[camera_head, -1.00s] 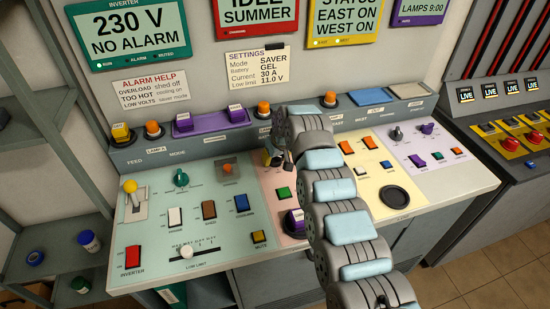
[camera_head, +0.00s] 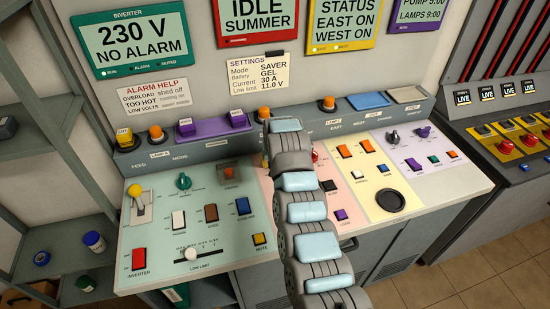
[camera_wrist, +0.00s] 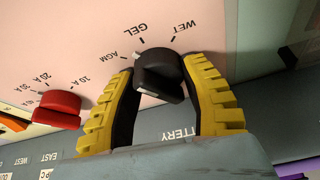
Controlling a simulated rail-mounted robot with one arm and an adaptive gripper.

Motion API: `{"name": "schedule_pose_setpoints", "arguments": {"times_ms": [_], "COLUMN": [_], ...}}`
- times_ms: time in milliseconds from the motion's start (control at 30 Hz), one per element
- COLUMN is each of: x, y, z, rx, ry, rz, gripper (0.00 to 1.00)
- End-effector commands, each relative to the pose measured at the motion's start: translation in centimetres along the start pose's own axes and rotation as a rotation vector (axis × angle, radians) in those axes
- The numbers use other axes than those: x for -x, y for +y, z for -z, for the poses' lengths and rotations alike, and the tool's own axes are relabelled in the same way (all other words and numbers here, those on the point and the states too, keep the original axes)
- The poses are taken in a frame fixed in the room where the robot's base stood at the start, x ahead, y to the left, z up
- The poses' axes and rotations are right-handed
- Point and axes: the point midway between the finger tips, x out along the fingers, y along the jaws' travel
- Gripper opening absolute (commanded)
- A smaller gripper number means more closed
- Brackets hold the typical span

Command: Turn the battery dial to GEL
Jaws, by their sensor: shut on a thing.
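The battery dial (camera_wrist: 157,72) is a black knob on the pale pink panel. In the wrist view it stands between the yellow fingers of my gripper (camera_wrist: 160,68), which are shut on it from both sides. The marks AGM, GEL (camera_wrist: 147,29) and WET are printed around its far side. One white mark shows near AGM and another on the dial's near edge; I cannot tell surely which mark the dial points at. In the head view my arm hides the dial and gripper. The settings card (camera_head: 257,73) there reads Battery GEL.
A red knob (camera_wrist: 58,108) with ampere marks stands left of my gripper in the wrist view. In the head view, switches and the low-limit slider (camera_head: 191,254) lie left of my arm. A round black disc (camera_head: 390,200) lies to its right.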

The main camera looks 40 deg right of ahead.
Motion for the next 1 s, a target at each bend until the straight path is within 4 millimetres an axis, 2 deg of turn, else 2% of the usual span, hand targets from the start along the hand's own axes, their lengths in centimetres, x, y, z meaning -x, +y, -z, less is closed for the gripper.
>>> {"name": "schedule_pose_setpoints", "arguments": {"times_ms": [500, 1000], "x": [-0.12, -0.15], "y": [-0.15, 0.03], "z": [-0.04, -0.08], "rx": [-0.309, -0.420], "ry": [0.000, -0.001], "rz": [-0.127, -0.172], "gripper": [0.10, 0.10]}}
